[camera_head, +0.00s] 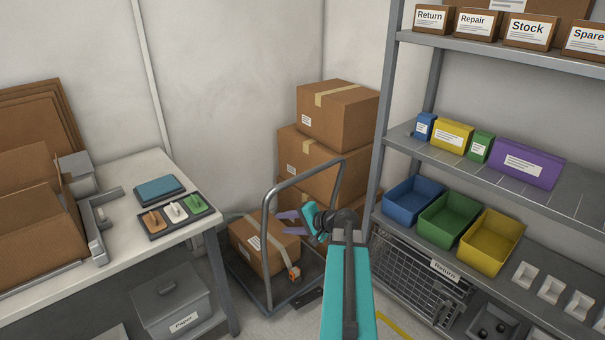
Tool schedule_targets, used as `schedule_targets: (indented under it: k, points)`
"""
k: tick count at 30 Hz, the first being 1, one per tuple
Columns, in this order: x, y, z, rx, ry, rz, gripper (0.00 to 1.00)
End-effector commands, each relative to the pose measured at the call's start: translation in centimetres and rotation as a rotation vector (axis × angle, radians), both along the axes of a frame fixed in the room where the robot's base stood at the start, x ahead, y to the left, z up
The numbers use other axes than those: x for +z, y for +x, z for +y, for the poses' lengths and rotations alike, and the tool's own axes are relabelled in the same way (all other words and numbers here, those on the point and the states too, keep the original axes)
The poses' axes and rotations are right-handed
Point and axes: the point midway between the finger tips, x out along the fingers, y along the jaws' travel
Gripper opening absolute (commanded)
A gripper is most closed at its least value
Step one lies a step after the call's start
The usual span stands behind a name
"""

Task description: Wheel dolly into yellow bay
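The dolly (240,275) is a grey platform cart with an upright looped handle (304,174). It stands on the floor between the workbench and the shelf rack. A taped cardboard box (258,247) with an orange-marked item at its front corner sits on it. A short yellow floor line (393,325) shows at the bottom right of my arm; the rest of that marking is hidden.
The workbench (120,225) stands close on the left, with a grey bin (172,300) below. Stacked cartons (336,115) stand behind the dolly. The shelf rack (381,130) and a wire crate (418,282) bound the right. A little bare floor shows near my arm.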

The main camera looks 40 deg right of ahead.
Motion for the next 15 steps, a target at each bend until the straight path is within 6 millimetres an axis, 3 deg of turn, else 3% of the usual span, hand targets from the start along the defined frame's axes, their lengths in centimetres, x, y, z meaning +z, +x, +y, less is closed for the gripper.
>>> schedule_targets:
  k: [1, 7, 12, 15]
  points:
    - [1.8, -0.6, -2.3, -0.041, 0.002, -0.037, 0.38]
    - [8.8, -3.4, -9.5, -0.18, 0.011, -0.182, 0.38]
    - [12.7, -5.5, -13.1, -0.252, 0.012, -0.264, 0.38]
    - [13.8, -6.1, -13.9, -0.27, 0.014, -0.286, 0.38]
